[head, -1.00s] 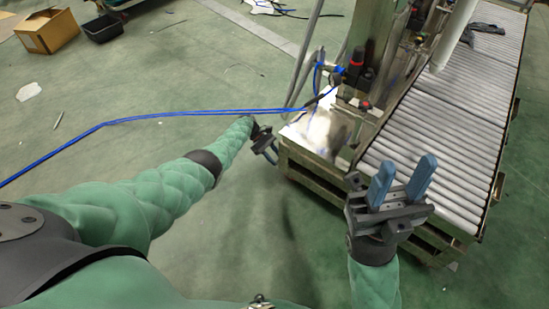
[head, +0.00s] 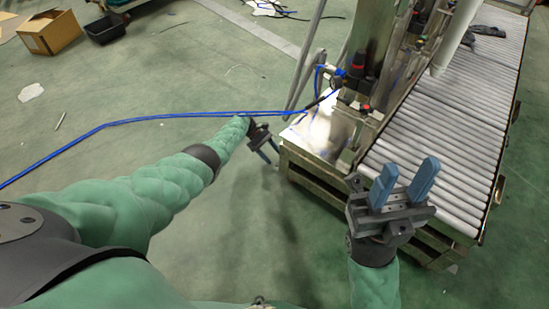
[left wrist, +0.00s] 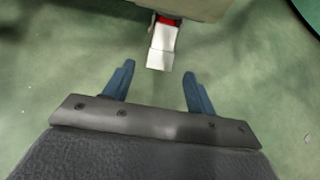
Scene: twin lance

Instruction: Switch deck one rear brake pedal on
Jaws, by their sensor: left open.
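In the left wrist view a pale grey tab with a red part at its base (left wrist: 162,47) sticks out from under a beige-green edge at the top; it looks like the pedal. It lies ahead of and between my left gripper's (left wrist: 155,82) two blue fingers, with floor showing around it. In the head view my left gripper (head: 269,155) is open beside the left side of the machine base, and the pedal cannot be made out there. My right gripper (head: 407,178) is open and empty, fingers up, in front of the roller conveyor.
The roller conveyor (head: 440,135) and machine frame (head: 318,170) fill the right side. A blue hose (head: 150,118) runs across to the machine behind my left arm. A cardboard box (head: 50,32) and black bin (head: 104,30) stand far left. The floor left is mostly clear.

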